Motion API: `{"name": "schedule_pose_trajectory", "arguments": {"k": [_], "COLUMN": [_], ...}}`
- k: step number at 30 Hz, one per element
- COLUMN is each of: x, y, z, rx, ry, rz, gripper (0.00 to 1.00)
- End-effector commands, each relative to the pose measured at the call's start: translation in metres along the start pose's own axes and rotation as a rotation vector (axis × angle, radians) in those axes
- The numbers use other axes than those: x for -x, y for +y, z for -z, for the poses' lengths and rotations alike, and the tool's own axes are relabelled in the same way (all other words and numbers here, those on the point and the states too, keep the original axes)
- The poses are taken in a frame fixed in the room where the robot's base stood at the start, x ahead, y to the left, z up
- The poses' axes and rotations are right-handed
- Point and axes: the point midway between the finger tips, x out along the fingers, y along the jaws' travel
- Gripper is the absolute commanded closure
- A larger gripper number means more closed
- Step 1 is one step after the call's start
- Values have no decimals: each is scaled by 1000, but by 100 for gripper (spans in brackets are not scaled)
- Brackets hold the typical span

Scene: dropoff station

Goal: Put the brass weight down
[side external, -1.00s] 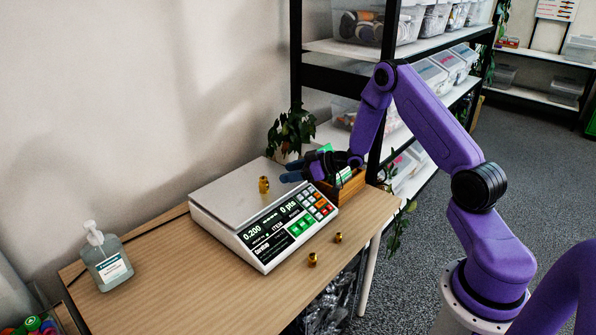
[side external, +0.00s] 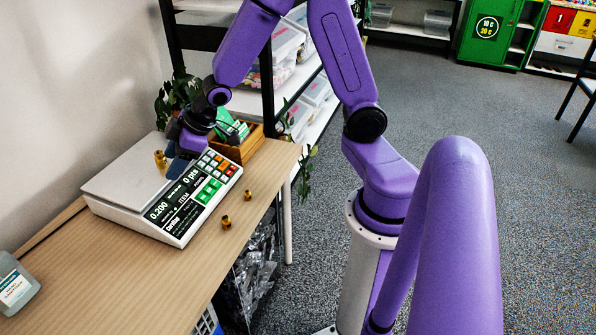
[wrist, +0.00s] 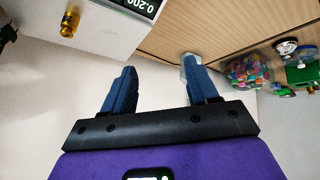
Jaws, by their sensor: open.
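A brass weight (side external: 160,163) stands upright on the pan of the white scale (side external: 128,180), whose display reads 0.200. In the wrist view, the same weight (wrist: 70,22) stands at the upper left on the scale (wrist: 105,22), outside the space between my fingers. My gripper (side external: 180,160) is just right of the weight in the side view. In the wrist view, its two blue fingers (wrist: 160,88) are apart with nothing between them. Two smaller brass weights, one nearer (side external: 226,222) and one farther (side external: 248,195), stand on the table right of the scale.
A wooden box (side external: 240,150) with green items is behind my gripper, beside a plant (side external: 175,98). A sanitizer bottle (side external: 16,285) stands at the left. A black-framed shelf rises behind the table. The front table top (side external: 150,285) is clear.

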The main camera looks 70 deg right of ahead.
Motion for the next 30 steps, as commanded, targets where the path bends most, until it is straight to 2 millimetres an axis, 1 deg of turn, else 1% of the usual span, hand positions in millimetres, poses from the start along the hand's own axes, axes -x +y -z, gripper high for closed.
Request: {"name": "schedule_pose_trajectory", "arguments": {"k": [1, 4, 5, 6, 8, 9, 12, 15, 19, 22, 30], "x": [18, 53, 64, 79, 102, 117, 152, 178, 198, 202, 202], "y": [-24, -67, -80, -96, -117, -130, -154, -168, -175, -176, -176], "z": [0, -13, -20, -29, -45, -56, -86, -111, -130, -136, -135], "rx": [30, 78, 94, 117, 152, 177, 239, 291, 332, 344, 343], "ry": [-35, -132, -163, -202, -264, -303, -395, -468, -525, -540, -542], "rz": [20, 64, 80, 103, 140, 165, 226, 274, 309, 317, 316], "gripper": [41, 41, 41, 41, 41, 41, 41, 41, 41, 41, 41]}}
